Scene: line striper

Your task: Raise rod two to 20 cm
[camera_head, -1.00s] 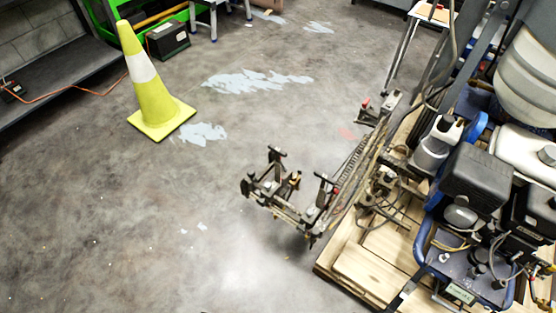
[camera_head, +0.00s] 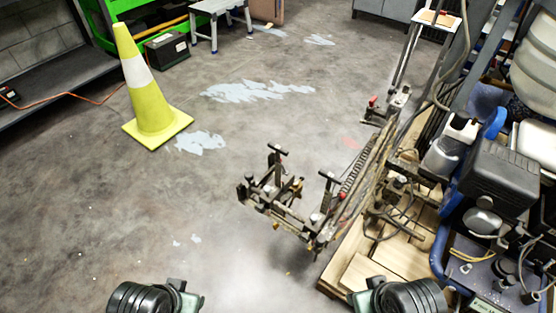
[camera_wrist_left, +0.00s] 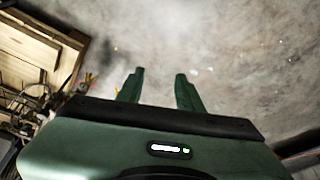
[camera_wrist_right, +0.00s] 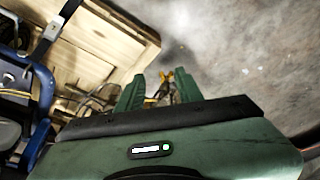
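The line striper (camera_head: 495,175) stands on a wooden pallet at the right of the head view. Its front bracket (camera_head: 290,195) sticks out to the left over the floor and carries upright rods with black T-shaped handles, one left (camera_head: 277,152) and one right (camera_head: 329,177). I cannot tell which is rod two. My left gripper (camera_wrist_left: 160,85) is open and empty in its wrist view, over bare floor. My right gripper (camera_wrist_right: 163,88) is open in its wrist view, with yellow-tipped bracket parts (camera_wrist_right: 168,77) showing beyond its fingers. Both wrists show at the bottom of the head view, apart from the bracket.
A yellow cone (camera_head: 150,95) stands at upper left. A dark shelf (camera_head: 50,75) lines the left wall. A black box (camera_head: 167,50) and a small step stool (camera_head: 220,18) stand at the back. The pallet (camera_head: 370,265) edge lies right of the bracket. The floor left of it is clear.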

